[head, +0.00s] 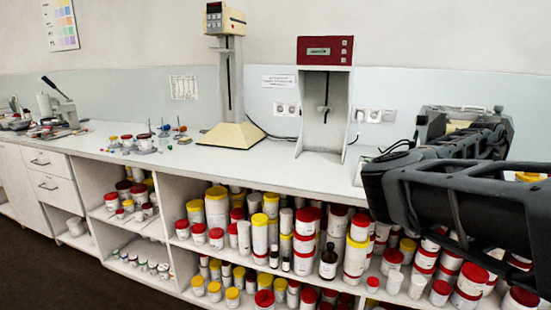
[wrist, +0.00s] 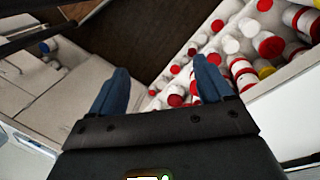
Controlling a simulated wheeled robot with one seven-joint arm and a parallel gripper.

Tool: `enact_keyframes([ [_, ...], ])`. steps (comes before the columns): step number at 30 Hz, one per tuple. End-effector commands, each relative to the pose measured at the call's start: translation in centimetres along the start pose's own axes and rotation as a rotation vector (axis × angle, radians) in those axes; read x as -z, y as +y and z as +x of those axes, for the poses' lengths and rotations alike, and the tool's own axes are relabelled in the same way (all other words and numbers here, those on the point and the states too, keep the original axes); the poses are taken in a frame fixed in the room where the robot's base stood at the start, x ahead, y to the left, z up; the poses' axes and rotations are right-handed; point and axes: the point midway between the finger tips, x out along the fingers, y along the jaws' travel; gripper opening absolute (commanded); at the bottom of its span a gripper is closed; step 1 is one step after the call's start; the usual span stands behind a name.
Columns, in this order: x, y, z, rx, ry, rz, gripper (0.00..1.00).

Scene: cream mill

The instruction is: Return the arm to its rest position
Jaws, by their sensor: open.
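My gripper (wrist: 160,88) shows in the wrist view with its two blue fingers spread apart and nothing between them. Past the fingers are the dark floor and shelves of jars below. In the head view my dark arm reaches in from the right edge, over the right part of the counter and in front of the shelves. The gripper's fingers cannot be made out there.
A white counter (head: 285,172) runs along the wall. It bears a cream mill (head: 232,135), a red-topped machine (head: 325,50) and small loose items. Open shelves below hold many red- and yellow-lidded jars (head: 358,255). Dark floor (head: 75,275) lies clear at the lower left.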

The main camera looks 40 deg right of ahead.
Motion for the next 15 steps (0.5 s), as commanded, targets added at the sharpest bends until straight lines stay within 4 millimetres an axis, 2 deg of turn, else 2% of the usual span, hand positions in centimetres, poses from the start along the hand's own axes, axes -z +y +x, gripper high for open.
enact_keyframes([
  [1,0.6,0.9,1.8,-0.039,0.063,0.000,0.80],
  [6,2.8,3.2,5.2,-0.127,0.299,-0.025,0.80],
  [9,3.9,4.2,6.3,-0.171,0.443,-0.062,0.80],
  [15,5.2,5.0,7.0,-0.231,0.730,-0.178,0.80],
])
